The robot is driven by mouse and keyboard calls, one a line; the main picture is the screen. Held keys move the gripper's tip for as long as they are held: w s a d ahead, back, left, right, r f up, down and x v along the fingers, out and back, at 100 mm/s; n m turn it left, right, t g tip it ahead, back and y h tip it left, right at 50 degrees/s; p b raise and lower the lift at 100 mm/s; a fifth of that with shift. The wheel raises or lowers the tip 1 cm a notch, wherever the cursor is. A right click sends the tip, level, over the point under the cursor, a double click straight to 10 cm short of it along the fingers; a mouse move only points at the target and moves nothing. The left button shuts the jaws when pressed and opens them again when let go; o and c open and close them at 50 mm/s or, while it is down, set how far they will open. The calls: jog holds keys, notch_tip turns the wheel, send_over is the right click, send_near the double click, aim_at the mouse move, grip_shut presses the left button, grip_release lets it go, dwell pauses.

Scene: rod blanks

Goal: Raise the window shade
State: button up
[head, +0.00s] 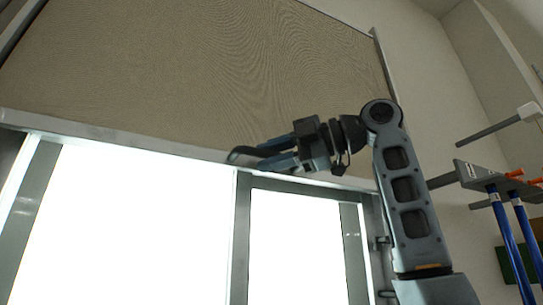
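The window shade (190,75) is a tan woven panel across the top of the head view. It covers the upper part of the window, and its pale bottom bar (110,136) runs across above the bright panes (130,215).
Window frame posts (241,235) stand below the shade. At the right, a wall rack (490,175) holds blue-handled tools (505,240) with orange parts. Plain wall (430,60) lies between window and rack.

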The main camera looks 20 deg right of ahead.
jog(key=shift+o, duration=1)
jog(key=b+v, duration=0.2)
jog(key=v, duration=0.5)
jog(key=shift+s+d, duration=0.25)
jog(key=shift+s, duration=0.1)
